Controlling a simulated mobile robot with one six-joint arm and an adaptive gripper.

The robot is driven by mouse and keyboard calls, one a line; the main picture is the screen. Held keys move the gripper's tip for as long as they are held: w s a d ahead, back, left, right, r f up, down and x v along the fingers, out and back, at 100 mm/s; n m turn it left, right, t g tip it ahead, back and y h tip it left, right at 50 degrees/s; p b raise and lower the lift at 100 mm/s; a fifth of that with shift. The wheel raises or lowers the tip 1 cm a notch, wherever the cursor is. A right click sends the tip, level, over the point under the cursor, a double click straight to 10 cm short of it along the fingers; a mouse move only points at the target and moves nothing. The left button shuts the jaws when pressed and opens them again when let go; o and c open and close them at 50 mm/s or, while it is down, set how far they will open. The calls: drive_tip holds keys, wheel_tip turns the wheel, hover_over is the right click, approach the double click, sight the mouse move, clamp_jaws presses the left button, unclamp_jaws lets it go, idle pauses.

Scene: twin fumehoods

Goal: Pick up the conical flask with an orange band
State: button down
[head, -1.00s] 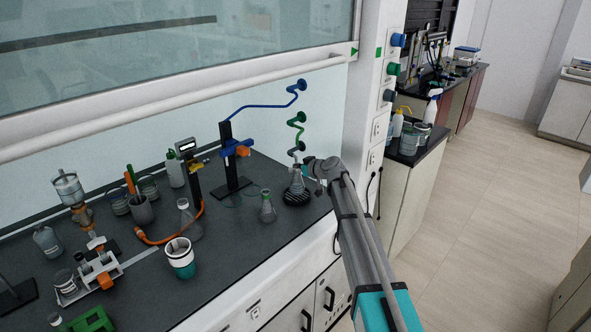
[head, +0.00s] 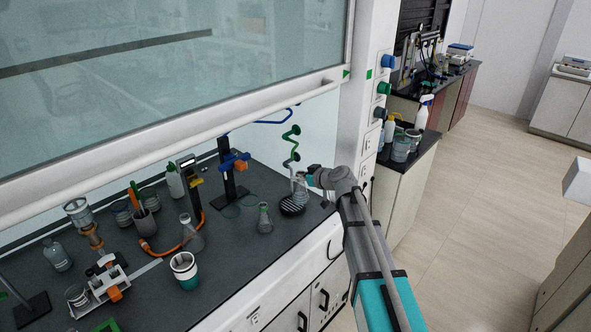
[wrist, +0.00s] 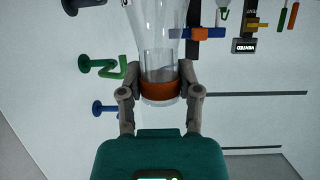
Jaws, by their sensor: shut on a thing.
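My gripper (wrist: 160,84) is shut on the neck of the clear glass conical flask (wrist: 156,45), with one finger on each side of its orange band (wrist: 158,89). In the wrist view the flask's body widens toward the top of the picture and runs out of the frame. In the head view my gripper (head: 308,180) is at the right end of the bench, and the flask (head: 300,187) shows faintly beside it. A black round base (head: 292,207) lies just below the flask. The flask seems to be raised above it, though the gap is hard to see.
A small flask with a green band (head: 264,218) stands to the left. A blue-clamped stand (head: 228,170), another flask (head: 190,235) and a white-and-teal cup (head: 185,270) are farther left.

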drive_tip(key=shift+s+d+r+p, duration=0.15)
drive_tip(key=shift+s+d+r, duration=0.1)
drive_tip(key=shift+s, duration=0.3)
drive_tip(key=shift+s+d+r+p, duration=0.15)
drive_tip(key=shift+s+r, duration=0.1)
drive_tip(key=shift+s, duration=0.3)
drive_tip(key=a, duration=0.5)
drive_tip(key=shift+d, duration=2.7)
drive_tip(key=a, duration=0.5)
drive_tip(key=d, duration=0.5)
drive_tip(key=shift+a, duration=0.25)
drive_tip(key=shift+d, duration=0.1)
